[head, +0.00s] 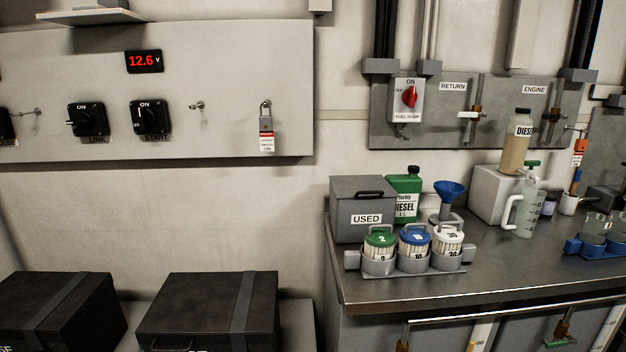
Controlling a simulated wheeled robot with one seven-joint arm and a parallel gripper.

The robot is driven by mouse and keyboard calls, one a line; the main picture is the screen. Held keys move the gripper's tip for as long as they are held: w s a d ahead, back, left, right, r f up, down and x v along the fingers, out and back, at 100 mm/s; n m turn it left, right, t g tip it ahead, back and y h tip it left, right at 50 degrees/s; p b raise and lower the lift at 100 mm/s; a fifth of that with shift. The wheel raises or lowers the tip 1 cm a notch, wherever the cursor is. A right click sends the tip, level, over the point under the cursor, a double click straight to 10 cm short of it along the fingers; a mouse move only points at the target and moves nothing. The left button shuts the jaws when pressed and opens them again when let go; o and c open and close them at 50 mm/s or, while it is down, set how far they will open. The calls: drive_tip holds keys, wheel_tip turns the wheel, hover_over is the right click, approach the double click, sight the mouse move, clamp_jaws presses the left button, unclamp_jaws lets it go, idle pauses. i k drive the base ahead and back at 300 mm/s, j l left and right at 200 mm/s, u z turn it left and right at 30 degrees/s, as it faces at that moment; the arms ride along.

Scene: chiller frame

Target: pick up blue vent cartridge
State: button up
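A blue-topped white cartridge (415,234) marked 10 stands upright in the middle cup of a grey three-cup holder (443,273) on the metal bench. It has a handle on top, and its lower part is hidden by the cup. A green-topped cartridge (379,237) marked 2 stands in the left cup. A white-topped cartridge (448,236) marked 30 stands in the right cup. No cartridge is labelled "vent" that I can read. My gripper is not in the head view.
A grey USED box (362,214) stands close behind the holder at left. A green diesel bottle (407,186) and blue funnel (449,192) stand behind it. A clear jug (525,205) stands to the right. Bare bench (520,260) lies right of the holder. Black boxes (207,305) sit lower left.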

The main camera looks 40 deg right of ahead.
sight(550, 198)
drive_tip(key=z, duration=1.9)
drive_tip(key=l+u, duration=0.1)
drive_tip(key=u, duration=0.35)
drive_tip(key=i+l+u, duration=0.15)
drive_tip(key=l+u, duration=0.25)
drive_tip(key=l, duration=0.15)
drive_tip(key=l+u, duration=0.35)
drive_tip(key=l, duration=0.15)
drive_tip(key=l+u, duration=0.1)
drive_tip(key=l, duration=1.15)
drive_tip(key=l+u, duration=0.15)
drive_tip(key=l, duration=1.05)
drive_tip(key=k+l+u, duration=0.1)
drive_tip(key=l, duration=1.15)
drive_tip(key=i+j, duration=0.15)
drive_tip(key=i, duration=0.3)
